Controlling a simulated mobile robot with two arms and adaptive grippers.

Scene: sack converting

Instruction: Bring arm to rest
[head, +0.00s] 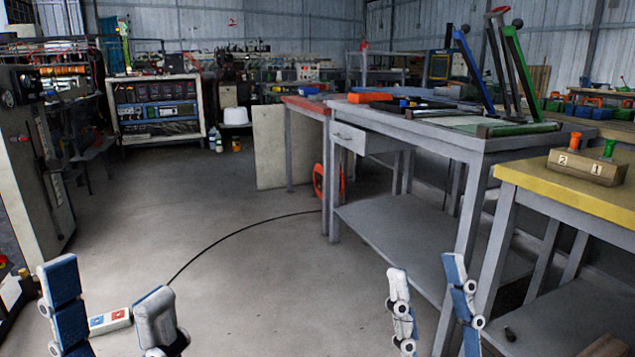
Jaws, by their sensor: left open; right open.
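My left gripper (108,300) is at the bottom left of the head view, with its blue and white fingers spread wide apart and nothing between them. My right gripper (430,285) is at the bottom, right of the middle, in front of the grey workbench. Its two fingers are apart and no object shows between them. The arms behind both grippers are below the picture's edge.
A grey workbench (440,143) with a lower shelf stands right of the middle. A yellow-topped table (540,184) holding a wooden block (588,167) is at the right. A control cabinet (30,150) stands left. A black cable crosses the open floor (240,280) to a switch box (109,322).

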